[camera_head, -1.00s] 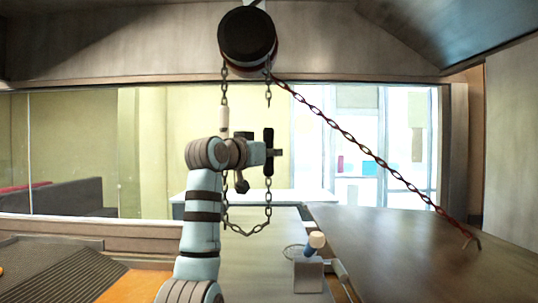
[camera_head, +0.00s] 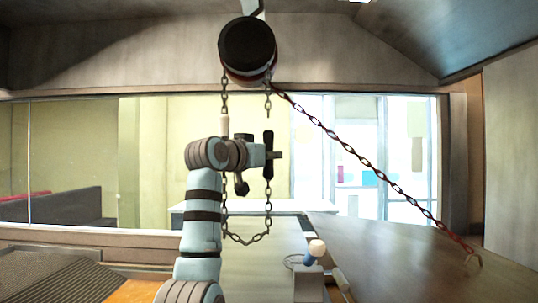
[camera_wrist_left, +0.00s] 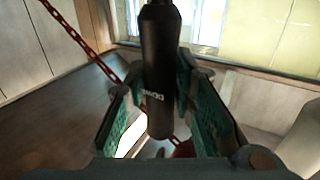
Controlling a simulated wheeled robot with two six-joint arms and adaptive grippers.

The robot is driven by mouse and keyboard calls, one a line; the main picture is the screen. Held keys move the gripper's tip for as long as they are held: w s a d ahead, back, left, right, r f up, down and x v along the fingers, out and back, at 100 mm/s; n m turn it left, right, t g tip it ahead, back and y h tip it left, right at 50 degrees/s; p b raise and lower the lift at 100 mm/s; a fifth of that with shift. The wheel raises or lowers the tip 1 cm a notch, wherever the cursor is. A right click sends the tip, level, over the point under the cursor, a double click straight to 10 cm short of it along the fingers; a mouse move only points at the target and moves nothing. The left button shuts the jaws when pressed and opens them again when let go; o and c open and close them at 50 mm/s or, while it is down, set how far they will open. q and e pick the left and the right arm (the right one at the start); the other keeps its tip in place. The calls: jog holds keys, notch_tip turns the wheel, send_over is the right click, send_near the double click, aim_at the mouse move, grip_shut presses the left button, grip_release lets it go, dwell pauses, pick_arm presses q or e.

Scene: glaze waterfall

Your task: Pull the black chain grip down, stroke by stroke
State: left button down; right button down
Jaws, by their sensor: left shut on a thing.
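The black chain grip (camera_head: 268,142) hangs upright on the right-hand run of the chain (camera_head: 268,100) under the dark drum (camera_head: 247,48). My left gripper (camera_head: 270,156) is shut on the grip near its middle. In the left wrist view, the black grip (camera_wrist_left: 160,70) stands between the two green-lined fingers of my left gripper (camera_wrist_left: 160,112). The left-hand run carries a pale grip (camera_head: 225,126), partly behind my wrist. The two runs join in a loop (camera_head: 246,240) below. My right gripper is not in view.
A rust-red chain (camera_head: 350,140) slants from the drum to a hook at the right. It passes behind the grip in the left wrist view (camera_wrist_left: 75,35). A blue-and-cream handled thing (camera_head: 314,252) stands on a grey block below. The brown tabletop (camera_head: 400,235) is bare.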

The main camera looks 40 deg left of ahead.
aim_at(265, 138)
pick_arm(q)
notch_tip(265, 138, down, 13)
jog(key=b, duration=1)
notch_tip(265, 138, up, 15)
jog(key=p, duration=1.4)
jog(key=shift+f+p, duration=0.1)
jog(key=shift+p, duration=0.3)
notch_tip(265, 138, up, 2)
jog(key=shift+r, duration=0.15)
jog(key=shift+s+r, duration=0.1)
